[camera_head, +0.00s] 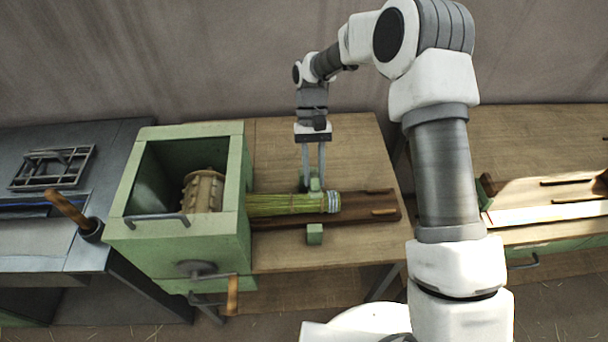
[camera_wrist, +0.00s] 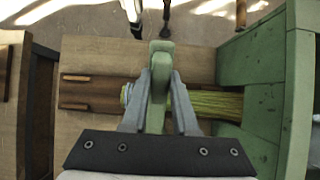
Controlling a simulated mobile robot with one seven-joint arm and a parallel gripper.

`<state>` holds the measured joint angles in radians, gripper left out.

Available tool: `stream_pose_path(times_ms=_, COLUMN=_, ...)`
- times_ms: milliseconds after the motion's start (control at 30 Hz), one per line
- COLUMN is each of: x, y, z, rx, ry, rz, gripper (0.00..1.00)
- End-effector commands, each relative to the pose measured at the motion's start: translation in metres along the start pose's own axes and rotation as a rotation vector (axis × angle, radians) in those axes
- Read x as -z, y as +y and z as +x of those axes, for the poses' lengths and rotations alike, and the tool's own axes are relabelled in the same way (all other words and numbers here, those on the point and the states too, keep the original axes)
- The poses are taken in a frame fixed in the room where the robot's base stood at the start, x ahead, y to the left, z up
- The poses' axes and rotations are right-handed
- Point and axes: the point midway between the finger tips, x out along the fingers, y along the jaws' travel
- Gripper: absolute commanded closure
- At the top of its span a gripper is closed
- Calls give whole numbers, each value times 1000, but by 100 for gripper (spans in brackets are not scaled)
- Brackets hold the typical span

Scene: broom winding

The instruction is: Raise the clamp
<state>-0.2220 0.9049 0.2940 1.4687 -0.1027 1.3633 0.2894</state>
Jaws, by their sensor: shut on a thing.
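The green clamp (camera_head: 315,186) stands at the broom bundle on the wooden bench. In the wrist view the clamp (camera_wrist: 156,98) is a pale green bar running across the bundle between my fingers. My gripper (camera_head: 313,178) points down from above, and its two fingers are shut on the clamp; it also shows in the wrist view (camera_wrist: 160,78). The broom bundle (camera_head: 285,204) is yellow-green straw with a pale banded end (camera_head: 333,202). It lies level, running from the green box to the right. My fingers hide part of the clamp.
The green box (camera_head: 240,185) with a ridged wooden drum (camera_head: 203,190) stands left of the clamp, with a crank (camera_head: 232,296) below. A dark wooden board (camera_head: 370,205) lies under the bundle. The bench's back right (camera_head: 360,150) is clear.

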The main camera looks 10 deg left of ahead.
Motion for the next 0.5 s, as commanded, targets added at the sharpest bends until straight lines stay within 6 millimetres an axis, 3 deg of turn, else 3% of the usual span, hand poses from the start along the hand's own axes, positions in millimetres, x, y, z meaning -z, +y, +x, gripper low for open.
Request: stream_pose_path(times_ms=500, x=11, y=9, z=-34, rx=2, ry=-235, rz=-2, gripper=100)
